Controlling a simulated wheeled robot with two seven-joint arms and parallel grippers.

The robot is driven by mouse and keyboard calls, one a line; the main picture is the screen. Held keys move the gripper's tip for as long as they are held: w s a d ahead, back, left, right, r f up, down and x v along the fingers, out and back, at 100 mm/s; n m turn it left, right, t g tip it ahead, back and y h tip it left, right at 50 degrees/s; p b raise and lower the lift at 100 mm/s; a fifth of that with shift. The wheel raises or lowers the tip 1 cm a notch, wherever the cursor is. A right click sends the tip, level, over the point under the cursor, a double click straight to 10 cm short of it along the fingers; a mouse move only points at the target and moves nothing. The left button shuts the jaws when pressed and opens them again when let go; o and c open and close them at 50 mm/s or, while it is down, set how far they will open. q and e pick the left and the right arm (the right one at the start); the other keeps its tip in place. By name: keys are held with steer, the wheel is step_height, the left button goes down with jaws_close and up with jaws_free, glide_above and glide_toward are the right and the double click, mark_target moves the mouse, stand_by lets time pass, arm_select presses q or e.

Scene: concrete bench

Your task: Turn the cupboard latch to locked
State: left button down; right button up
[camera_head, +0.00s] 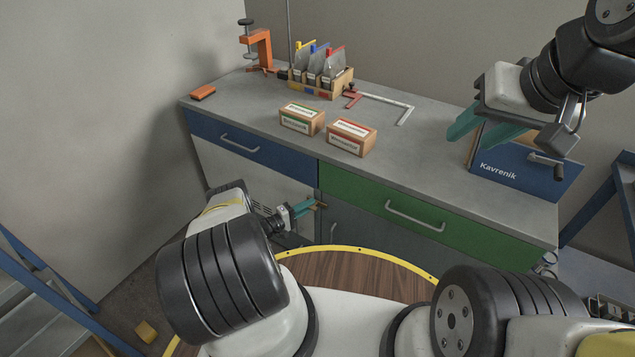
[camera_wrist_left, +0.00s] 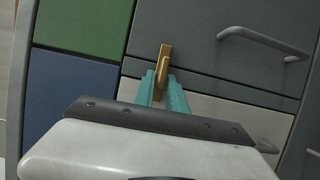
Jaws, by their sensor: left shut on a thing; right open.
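The brass latch (camera_wrist_left: 166,51) shows in the left wrist view at the seam between a dark grey cupboard door (camera_wrist_left: 205,62) and a lighter grey door (camera_wrist_left: 225,115). Its bar runs lengthwise up the picture, with its upper end over the dark door. My left gripper (camera_wrist_left: 161,76) is shut on the latch's near part, with a teal finger on each side. In the head view, my left gripper (camera_head: 304,208) is in front of the cupboard, below the drawers; the latch is tiny there. My right gripper (camera_head: 474,130) is open and empty above the bench's right end.
A blue Kavrenik box (camera_head: 515,172) is below my right gripper. Blue (camera_head: 245,147) and green (camera_head: 400,210) drawers are shut.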

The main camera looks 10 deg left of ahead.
arm_select(q)
steer(key=c, duration=1.5)
jaws_free()
steer(key=v, duration=0.8)
steer(key=shift+w, duration=0.1)
